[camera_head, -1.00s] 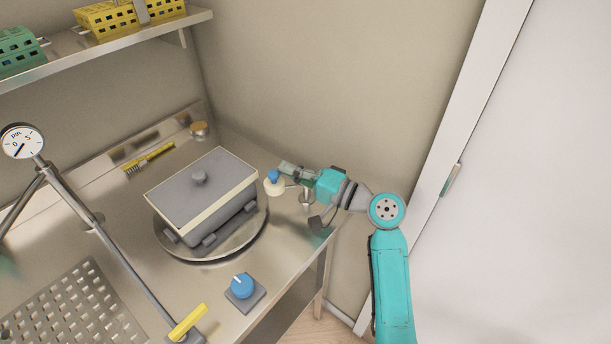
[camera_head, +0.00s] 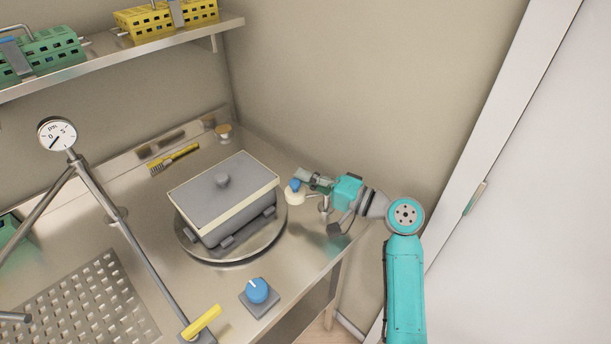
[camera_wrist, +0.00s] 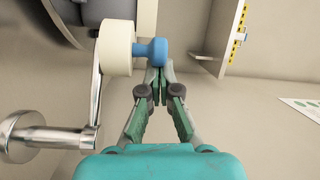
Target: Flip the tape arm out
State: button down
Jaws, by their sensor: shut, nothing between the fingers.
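The tape arm is a bent metal arm (camera_wrist: 82,105) on a post at the table's right edge. It bears a cream tape roll (camera_head: 294,197) with a blue knob (camera_head: 296,185) on it. In the wrist view the cream roll (camera_wrist: 115,47) is at the upper middle, and the blue knob (camera_wrist: 152,51) points right from it. My gripper (camera_head: 306,178) is beside the knob at the right of the table. In the wrist view its fingertips (camera_wrist: 156,72) meet right at the knob's near side, shut and empty. I cannot tell whether they touch it.
A grey lidded box (camera_head: 224,198) sits on a round turntable (camera_head: 232,252) left of the roll. A shelf (camera_head: 120,59) with baskets hangs above. A wall rises behind my gripper.

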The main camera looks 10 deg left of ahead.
jog(key=shift+g, duration=0.4)
jog(key=shift+s+d, duration=1.4)
jog(key=shift+s, duration=0.3)
dwell(0.3)
notch_tip(320, 180, up, 10)
dwell(0.5)
dwell(0.4)
